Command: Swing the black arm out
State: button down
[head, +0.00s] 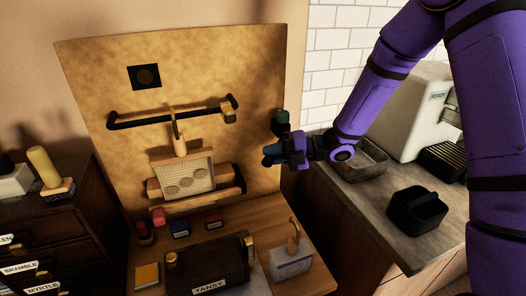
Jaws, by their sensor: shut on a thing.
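A long black bar (165,112), which looks like the black arm, lies across the tan upright board. Its ends are bent, and a brass-coloured piece (229,116) sits near its right end. My gripper (270,154) is at the board's right edge, to the right of and below the bar's right end, apart from it in the picture. A small dark thing with a green top (282,118) stands up at the fingers. My gripper appears shut on it, but the fingers hide its lower part.
A perforated tray (186,179) is low on the board. A dark box labelled TANSY (208,266) and small coloured blocks stand on the wooden table. A grey counter (385,225) with a black bin (416,209) and a pale machine (415,105) is to the right.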

jog(key=shift+s+d+n+g+h, duration=0.2)
jog(key=shift+d+n+g, duration=0.6)
jog(key=shift+g, duration=0.35)
jog(key=shift+s+d+n+g+h, duration=0.15)
jog(key=shift+s+d+n+g, duration=0.1)
jog(key=shift+d+n+g, duration=0.75)
jog(key=shift+s+d+n+g+h, duration=0.2)
jog(key=shift+d+n+g, duration=0.35)
jog(key=shift+g, duration=0.8)
jog(key=shift+a, duration=0.1)
jog(key=c, duration=1.1)
grip_release()
jog(key=v, duration=1.1)
jog(key=shift+c, duration=0.2)
